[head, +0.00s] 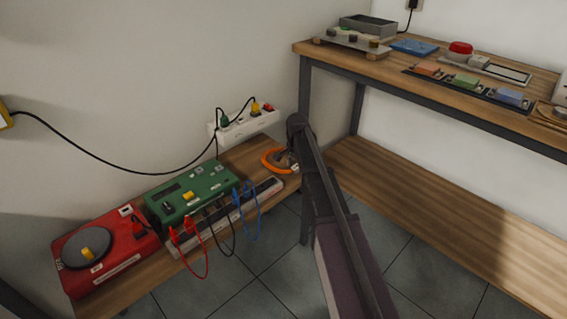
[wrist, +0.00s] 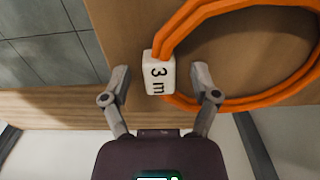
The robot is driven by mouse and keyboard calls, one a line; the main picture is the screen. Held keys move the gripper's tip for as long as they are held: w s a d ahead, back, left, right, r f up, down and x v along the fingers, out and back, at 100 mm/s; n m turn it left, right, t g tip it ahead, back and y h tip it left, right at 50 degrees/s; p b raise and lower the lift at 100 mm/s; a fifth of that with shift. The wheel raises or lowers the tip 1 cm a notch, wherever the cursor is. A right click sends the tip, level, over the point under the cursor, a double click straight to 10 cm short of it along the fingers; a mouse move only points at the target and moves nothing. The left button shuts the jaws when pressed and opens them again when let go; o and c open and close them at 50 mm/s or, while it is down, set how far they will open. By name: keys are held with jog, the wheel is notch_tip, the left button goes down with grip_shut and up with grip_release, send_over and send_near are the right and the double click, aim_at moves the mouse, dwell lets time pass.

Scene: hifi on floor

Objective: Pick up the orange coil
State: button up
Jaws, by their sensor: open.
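The orange coil (head: 268,159) lies on the low wooden shelf at its far right end in the head view, partly hidden behind my arm. In the wrist view the orange coil (wrist: 172,37) fills the upper right, with a white tag (wrist: 159,73) marked "3 m" around its left side. My gripper (wrist: 160,84) is open, with one finger on each side of the tag. The gap between the fingers is empty apart from the tag seen between them; I cannot tell how far above it they are. In the head view my arm hides the fingers.
A white power strip (head: 246,124) with plugs is on the wall side behind the coil. A green device (head: 192,190) with cables and a red device (head: 105,250) stand on the shelf to the left. A workbench (head: 400,78) with several items rises on the right.

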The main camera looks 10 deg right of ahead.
grip_shut()
dwell(0.3)
jog(key=shift+r, duration=0.15)
notch_tip(320, 180, up, 18)
jog(key=p, duration=1.8)
dwell(0.4)
